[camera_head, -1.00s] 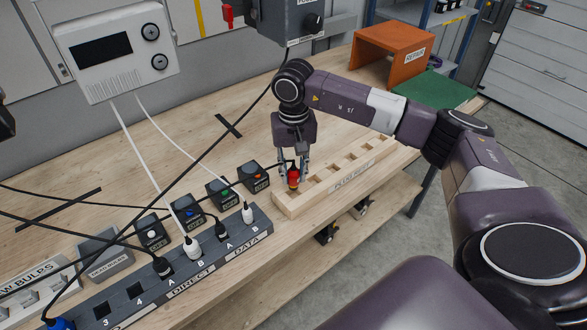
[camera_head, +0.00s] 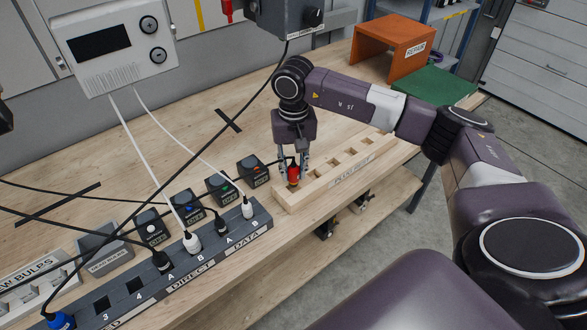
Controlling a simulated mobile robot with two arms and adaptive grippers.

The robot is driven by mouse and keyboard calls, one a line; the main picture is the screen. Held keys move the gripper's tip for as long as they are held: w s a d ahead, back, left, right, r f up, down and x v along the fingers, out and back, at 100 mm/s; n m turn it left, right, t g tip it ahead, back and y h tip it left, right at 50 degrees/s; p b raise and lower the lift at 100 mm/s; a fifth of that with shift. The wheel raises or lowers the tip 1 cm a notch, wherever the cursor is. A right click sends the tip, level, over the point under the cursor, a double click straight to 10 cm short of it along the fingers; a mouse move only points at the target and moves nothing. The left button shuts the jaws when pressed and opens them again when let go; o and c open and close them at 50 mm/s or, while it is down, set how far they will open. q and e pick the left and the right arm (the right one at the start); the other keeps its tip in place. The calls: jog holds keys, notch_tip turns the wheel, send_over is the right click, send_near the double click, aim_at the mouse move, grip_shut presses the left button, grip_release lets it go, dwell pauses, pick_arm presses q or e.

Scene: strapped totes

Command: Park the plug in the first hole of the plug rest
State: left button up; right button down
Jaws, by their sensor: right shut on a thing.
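The plug rest (camera_head: 345,180) is a long pale wooden block with a row of square holes, lying on the workbench. A red plug (camera_head: 293,174) with a black cable is at the near-left end of the rest, upright at the first hole. My right gripper (camera_head: 294,168) points down from above and is shut on the red plug. The plug's lower end is low at the hole; how deep it sits cannot be told. My left gripper is not in view.
A black power strip (camera_head: 130,305) with several plugs stands left of the rest. Several small black boxes (camera_head: 220,188) stand behind it. Cables cross the left side.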

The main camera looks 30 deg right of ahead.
jog(key=shift+f+b, duration=1.3)
jog(key=shift+f, duration=0.2)
dwell(0.3)
jog(key=c, duration=1.6)
grip_release()
jog(key=shift+r, duration=0.1)
notch_tip(320, 180, up, 12)
jog(key=shift+f, duration=0.1)
jog(key=shift+s, duration=0.1)
